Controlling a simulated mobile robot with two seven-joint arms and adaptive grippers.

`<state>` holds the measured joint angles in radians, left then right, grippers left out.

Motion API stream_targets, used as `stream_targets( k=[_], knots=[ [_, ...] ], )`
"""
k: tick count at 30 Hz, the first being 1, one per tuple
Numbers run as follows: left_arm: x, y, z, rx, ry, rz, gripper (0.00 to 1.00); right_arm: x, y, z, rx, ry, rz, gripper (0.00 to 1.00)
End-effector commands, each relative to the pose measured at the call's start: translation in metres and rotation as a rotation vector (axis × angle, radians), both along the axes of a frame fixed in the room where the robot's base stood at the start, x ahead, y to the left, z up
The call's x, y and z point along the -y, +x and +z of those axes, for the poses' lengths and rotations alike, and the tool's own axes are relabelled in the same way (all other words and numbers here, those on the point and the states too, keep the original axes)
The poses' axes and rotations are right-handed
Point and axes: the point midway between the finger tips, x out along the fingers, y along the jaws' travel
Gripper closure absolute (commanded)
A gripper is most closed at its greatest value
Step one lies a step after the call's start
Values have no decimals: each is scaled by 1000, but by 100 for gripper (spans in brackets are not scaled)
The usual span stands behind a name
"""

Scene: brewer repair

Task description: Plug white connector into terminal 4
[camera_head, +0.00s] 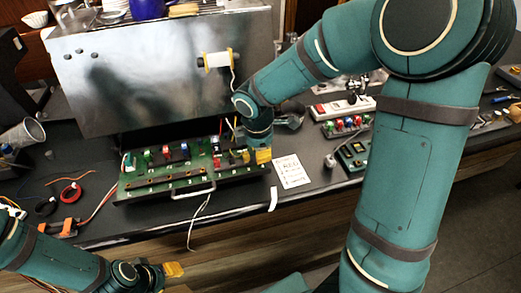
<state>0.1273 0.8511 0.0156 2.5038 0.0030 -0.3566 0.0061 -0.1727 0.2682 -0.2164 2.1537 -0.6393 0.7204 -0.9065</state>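A green circuit board (160,178) with colored connectors and a metal front handle lies on the dark bench under the brewer. My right gripper (262,156) reaches down at the board's right end, its yellow fingertips close to the board. Whether it holds anything is hidden at this size. My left gripper (174,270) is low in front of the bench, away from the board, and I cannot tell how wide its fingers are. A thin white wire (203,207) hangs from the board over the bench edge. I cannot make out the white connector or the number of any terminal.
The metal brewer body (150,75) stands behind the board. A white note (291,171) lies right of it, near another small board (355,154) and a strip of colored parts (346,127). Red and black wire rings (71,193) and an orange-handled tool (62,228) lie to the left.

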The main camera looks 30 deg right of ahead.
Motion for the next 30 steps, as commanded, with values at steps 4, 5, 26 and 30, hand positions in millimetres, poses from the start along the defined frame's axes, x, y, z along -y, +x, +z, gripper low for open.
stream_targets(
  k=[4,5,26,30],
  knots=[
    [0,0,-2,0,0,0,53,0,0,-3,-1,0,0,100],
    [0,0,-2,0,0,0,53,0,0,-3,-1,0,0,100],
    [0,0,-1,0,0,0,53,0,0,-4,0,0,0,100],
    [0,0,-1,0,0,0,53,0,0,-4,0,0,0,56]
  ],
)
